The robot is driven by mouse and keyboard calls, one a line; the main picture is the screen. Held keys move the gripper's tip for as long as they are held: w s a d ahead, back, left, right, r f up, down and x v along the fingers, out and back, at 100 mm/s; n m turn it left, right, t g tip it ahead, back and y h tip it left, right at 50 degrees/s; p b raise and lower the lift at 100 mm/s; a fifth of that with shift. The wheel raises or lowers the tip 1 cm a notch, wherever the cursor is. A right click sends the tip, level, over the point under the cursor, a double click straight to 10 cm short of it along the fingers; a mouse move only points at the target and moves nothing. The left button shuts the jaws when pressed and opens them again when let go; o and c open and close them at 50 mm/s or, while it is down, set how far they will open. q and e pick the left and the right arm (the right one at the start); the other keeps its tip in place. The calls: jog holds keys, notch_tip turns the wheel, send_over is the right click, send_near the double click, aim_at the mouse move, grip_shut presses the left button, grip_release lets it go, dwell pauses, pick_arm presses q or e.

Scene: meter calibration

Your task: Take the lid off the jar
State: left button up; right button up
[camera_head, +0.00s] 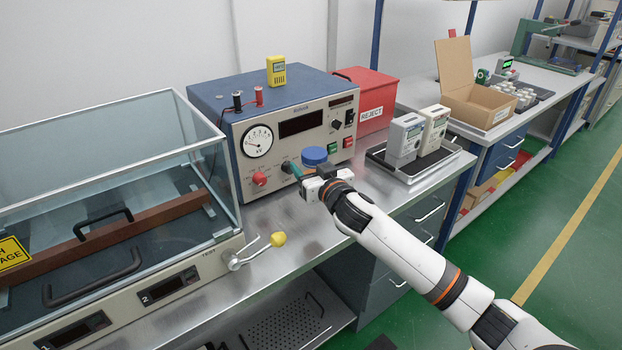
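The jar's round blue lid (314,154) shows in the head view, in front of the blue and grey test instrument. The lid sits level at the top of the jar. The jar's body is mostly hidden behind my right gripper. My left gripper is not in view.
The instrument (290,126) stands directly behind the jar. A glass-covered test box (110,190) with a yellow-knobbed lever (278,239) is at the left. A red reject bin (368,98) and two meters on a tray (440,160) stand right. The steel bench (310,228) is clear in front.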

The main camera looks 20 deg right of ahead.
jog(key=shift+r, duration=0.2)
jog(key=o, duration=0.5)
jog(key=c, duration=0.6)
jog(key=shift+s+a+f, duration=0.15)
jog(key=shift+s, duration=0.1)
jog(key=shift+c, duration=0.5)
jog(key=s+a+f+p, duration=0.2)
jog(key=s+a+f, duration=0.1)
jog(key=s, duration=0.7)
jog(key=shift+m+h, duration=0.4)
jog(key=shift+h, duration=0.1)
jog(key=s, duration=0.4)
jog(key=s+p, duration=0.1)
jog(key=s, duration=0.1)
jog(key=shift+s+d+r, duration=0.15)
jog(key=shift+s+r, duration=0.05)
jog(key=shift+r, duration=0.05)
jog(key=s+d+r+m+h+p, duration=0.1)
jog(key=s+d+r, duration=0.1)
jog(key=s, duration=0.5)
jog(key=shift+s+d+h, duration=0.2)
jog(key=shift+s+h, duration=0.05)
jog(key=shift+h, duration=0.15)
jog(key=shift+a, duration=0.1)
